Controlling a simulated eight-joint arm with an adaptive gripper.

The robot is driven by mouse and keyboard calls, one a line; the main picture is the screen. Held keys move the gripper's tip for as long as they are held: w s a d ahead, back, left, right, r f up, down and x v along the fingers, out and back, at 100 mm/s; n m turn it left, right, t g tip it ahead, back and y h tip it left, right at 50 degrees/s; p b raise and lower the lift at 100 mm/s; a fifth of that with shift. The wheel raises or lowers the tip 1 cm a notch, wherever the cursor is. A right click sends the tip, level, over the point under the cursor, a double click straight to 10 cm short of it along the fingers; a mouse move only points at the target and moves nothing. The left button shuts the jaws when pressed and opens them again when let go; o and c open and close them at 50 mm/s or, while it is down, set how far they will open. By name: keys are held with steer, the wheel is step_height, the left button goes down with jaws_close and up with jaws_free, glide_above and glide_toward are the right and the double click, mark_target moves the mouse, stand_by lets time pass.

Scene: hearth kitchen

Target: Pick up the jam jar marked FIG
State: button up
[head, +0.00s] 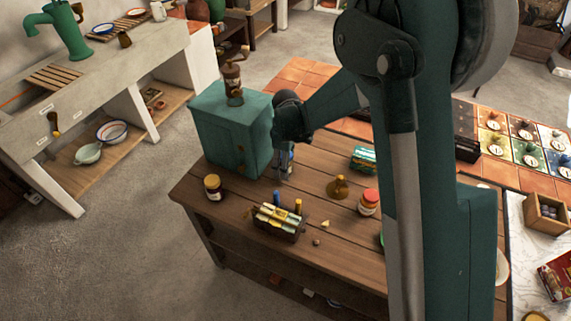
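Two jars stand on the wooden table. A dark jar with a yellowish lid and pale label (213,188) is near the left edge, beside the green cabinet. A jar with a red lid and pale label (368,203) is right of centre, close to my arm. The lettering is too small to read, so I cannot tell which is marked FIG. My gripper (286,172) points down over the table, between the two jars and just right of the cabinet. It is apart from both jars. Its fingers are small and partly hidden by my wrist, so their opening is unclear.
The green cabinet (229,132) bears a grinder (232,82). A crate with pale rolls (279,221) sits at the front, with small crumbs beside it. A brown bell-like object (340,187) and a teal packet (364,158) are nearby. My arm hides the table's right part.

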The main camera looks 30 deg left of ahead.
steer(key=shift+f, duration=0.3)
steer(key=shift+c, duration=0.5)
steer(key=c, duration=1.1)
